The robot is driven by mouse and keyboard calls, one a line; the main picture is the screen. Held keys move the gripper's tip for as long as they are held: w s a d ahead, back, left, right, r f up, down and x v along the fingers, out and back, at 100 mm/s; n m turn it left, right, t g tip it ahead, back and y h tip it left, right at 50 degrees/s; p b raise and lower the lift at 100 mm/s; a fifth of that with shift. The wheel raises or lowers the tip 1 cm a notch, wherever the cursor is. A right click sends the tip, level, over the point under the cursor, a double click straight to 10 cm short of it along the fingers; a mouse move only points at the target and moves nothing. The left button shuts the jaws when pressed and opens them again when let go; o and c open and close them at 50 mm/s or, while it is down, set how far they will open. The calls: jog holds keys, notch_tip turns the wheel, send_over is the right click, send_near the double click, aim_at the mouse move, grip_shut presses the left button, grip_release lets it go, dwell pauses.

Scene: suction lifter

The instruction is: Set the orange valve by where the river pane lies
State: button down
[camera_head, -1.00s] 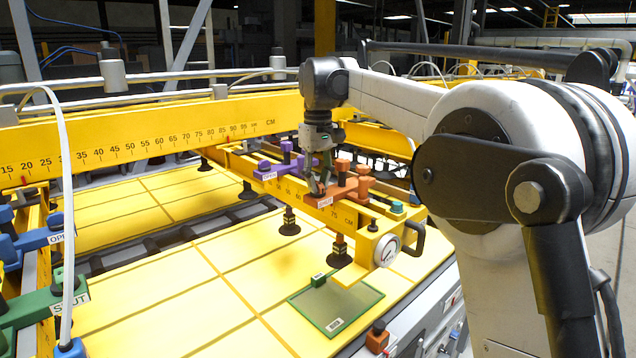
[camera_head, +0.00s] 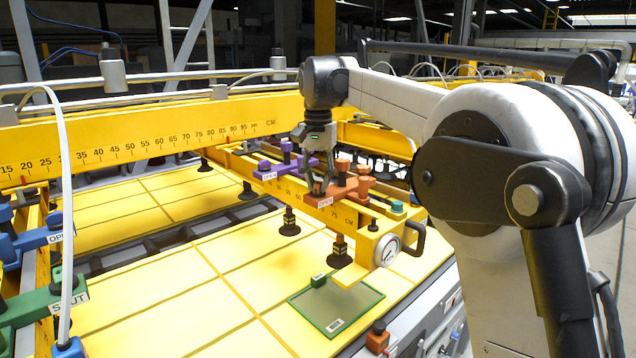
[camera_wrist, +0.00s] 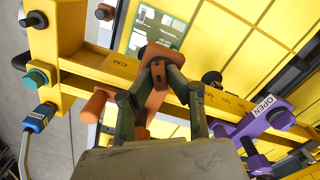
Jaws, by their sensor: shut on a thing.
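The orange valve (camera_head: 345,188) sits on the yellow beam, with its handle pointing to the front left in the head view. My gripper (camera_head: 318,192) is over that handle. In the wrist view my gripper (camera_wrist: 158,72) is shut on the orange handle (camera_wrist: 157,52), with one finger on each side. A clear pane with a green rim (camera_head: 336,312) lies on the yellow table at the front right, with a green block and a label. Its label is unreadable, so I cannot tell whether it is the river pane.
A purple valve (camera_head: 285,162) tagged OPEN stands beside the orange one. Blue (camera_head: 40,238) and green (camera_head: 40,303) valves are at the left. A gauge (camera_head: 387,250) is on the beam's end. Suction cups (camera_head: 289,228) hang below the beam. Most of the yellow table (camera_head: 220,270) is clear.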

aim_at(319, 182)
jog(key=m, duration=0.6)
jog(key=shift+m, duration=0.3)
dwell(0.4)
jog(key=c, duration=1.7)
grip_release()
jog(key=shift+r, duration=0.1)
notch_tip(319, 182, up, 12)
jog(key=shift+f, duration=0.1)
jog(key=shift+d, duration=0.15)
